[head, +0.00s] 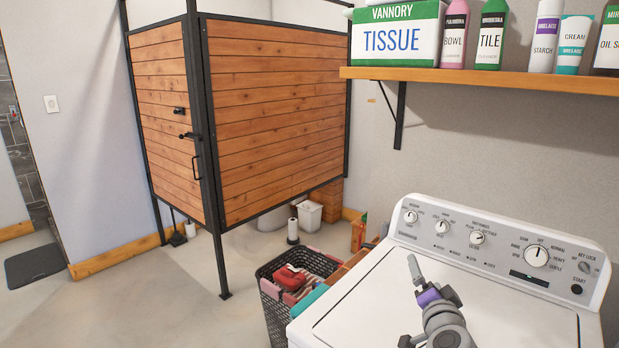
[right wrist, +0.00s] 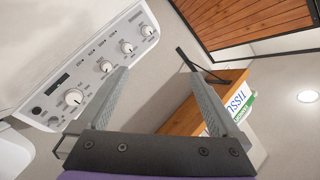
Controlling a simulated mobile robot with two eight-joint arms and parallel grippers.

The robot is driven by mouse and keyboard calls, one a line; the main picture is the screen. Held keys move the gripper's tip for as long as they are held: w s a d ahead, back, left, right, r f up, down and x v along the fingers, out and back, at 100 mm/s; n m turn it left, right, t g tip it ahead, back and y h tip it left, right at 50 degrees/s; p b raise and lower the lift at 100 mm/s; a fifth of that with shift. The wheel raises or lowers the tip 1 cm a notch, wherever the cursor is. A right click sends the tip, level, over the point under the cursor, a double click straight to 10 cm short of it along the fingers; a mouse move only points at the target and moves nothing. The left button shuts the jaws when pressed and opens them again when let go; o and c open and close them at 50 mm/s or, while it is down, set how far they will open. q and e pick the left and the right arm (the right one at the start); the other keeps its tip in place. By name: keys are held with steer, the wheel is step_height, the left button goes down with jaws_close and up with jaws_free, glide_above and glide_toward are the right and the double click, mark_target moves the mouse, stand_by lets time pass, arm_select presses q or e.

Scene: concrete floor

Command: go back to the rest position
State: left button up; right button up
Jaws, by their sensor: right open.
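My right gripper (head: 430,280) is in front of the washing machine's control panel in the head view, over the white lid. It has grey fingers and a purple band. In the right wrist view its two fingers (right wrist: 156,78) are spread apart with nothing between them. My left gripper is not in the head view.
The white washing machine (head: 370,285) fills the lower right. Above it a wooden shelf (head: 480,80) carries a tissue pack (head: 395,40) and several bottles. A laundry basket (head: 275,305) stands left of the machine. A wooden stall (head: 280,110) stands behind; floor at left is open.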

steer(key=s+a+f+n+g+y+p, duration=0.1)
steer(key=s+a+f+n+g+y, duration=0.3)
steer(key=s, duration=0.4)
steer(key=s+a+f+n+g+y+p, duration=0.1)
steer(key=s+a+f+n+p, duration=0.1)
steer(key=s+a+f+n, duration=0.35)
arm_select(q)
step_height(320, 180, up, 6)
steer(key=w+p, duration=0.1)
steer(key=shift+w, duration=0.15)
arm_select(e)
steer(key=s+d+f+n+g+h, duration=0.1)
steer(key=s+f+g, duration=0.2)
steer(key=s, duration=0.5)
steer(key=s+d+f+g+h, duration=0.1)
steer(key=s+f+g, duration=0.1)
steer(key=s+f, duration=0.4)
steer(key=s, duration=0.3)
steer(key=shift+f+n+g, duration=0.25)
steer(key=shift+n+g, duration=0.1)
steer(key=shift+g, duration=0.05)
